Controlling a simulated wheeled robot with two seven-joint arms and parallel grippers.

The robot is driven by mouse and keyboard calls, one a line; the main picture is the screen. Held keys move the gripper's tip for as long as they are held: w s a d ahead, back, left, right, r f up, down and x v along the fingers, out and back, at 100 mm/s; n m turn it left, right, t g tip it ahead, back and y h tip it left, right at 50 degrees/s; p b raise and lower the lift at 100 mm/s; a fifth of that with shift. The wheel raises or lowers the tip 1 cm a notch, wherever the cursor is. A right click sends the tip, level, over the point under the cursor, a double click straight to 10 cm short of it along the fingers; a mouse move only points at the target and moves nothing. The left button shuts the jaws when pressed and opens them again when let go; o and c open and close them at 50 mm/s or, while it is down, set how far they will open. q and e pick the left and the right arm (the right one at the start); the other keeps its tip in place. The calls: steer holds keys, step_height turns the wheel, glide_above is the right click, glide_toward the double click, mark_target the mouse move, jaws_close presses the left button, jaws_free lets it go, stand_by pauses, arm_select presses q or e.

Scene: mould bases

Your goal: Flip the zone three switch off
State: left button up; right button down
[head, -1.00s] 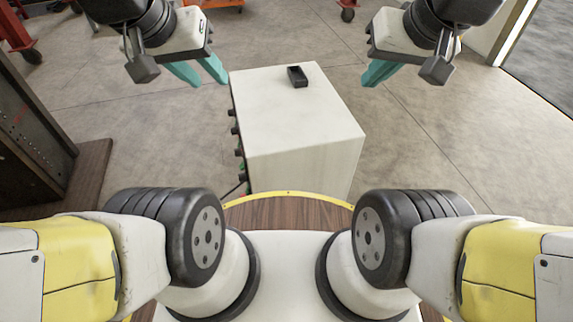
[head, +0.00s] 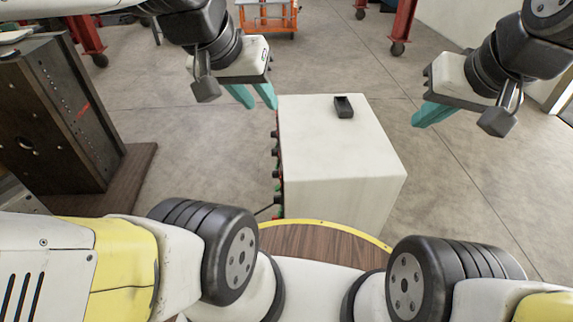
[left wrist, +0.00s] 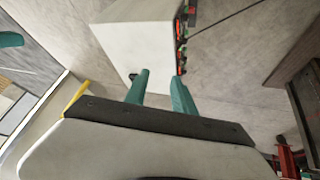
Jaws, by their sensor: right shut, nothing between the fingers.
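A white box-shaped cabinet (head: 335,150) stands in front of me, with a row of dark knobs or switches (head: 275,172) along its left side, seen nearly edge-on. The left wrist view shows that panel (left wrist: 181,42) with red and green parts. Zone labels and switch positions cannot be made out. My left gripper (head: 262,104) has teal fingers spread apart and empty, close to the cabinet's far left corner in the picture; they also show in the left wrist view (left wrist: 158,76). My right gripper (head: 416,122) is shut and empty, to the right of the cabinet.
A small black tray-like object (head: 344,107) lies on the cabinet top. A dark steel mould base (head: 65,115) stands on a brown board at left. An orange cart (head: 266,20) and red stands (head: 401,28) are at the back. Concrete floor is free right of the cabinet.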

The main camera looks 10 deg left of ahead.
arm_select(q)
steer(key=shift+w, duration=0.15)
steer(key=c, duration=0.4)
steer(key=shift+w+f+n, duration=0.2)
steer(key=shift+w+n, duration=0.05)
steer(key=shift+n, duration=0.25)
jaws_close()
steer(key=w+a+f+n+g+h, duration=0.35)
steer(key=w+f+n, duration=1)
steer(key=n, duration=0.65)
steer(key=w+a+f+n, duration=0.1)
steer(key=a+f+n, duration=0.2)
steer(key=f+n, duration=0.3)
steer(key=w+a+f+n+h, duration=0.1)
steer(key=w+a+f+n, duration=0.1)
steer(key=f+n, duration=0.4)
steer(key=w+a+f+n, duration=0.1)
steer(key=a+f+n, duration=0.3)
steer(key=f, duration=0.6)
steer(key=n+g, duration=0.1)
steer(key=n, duration=0.1)
steer(key=shift+w+a+n, duration=0.3)
steer(key=shift+a, duration=0.1)
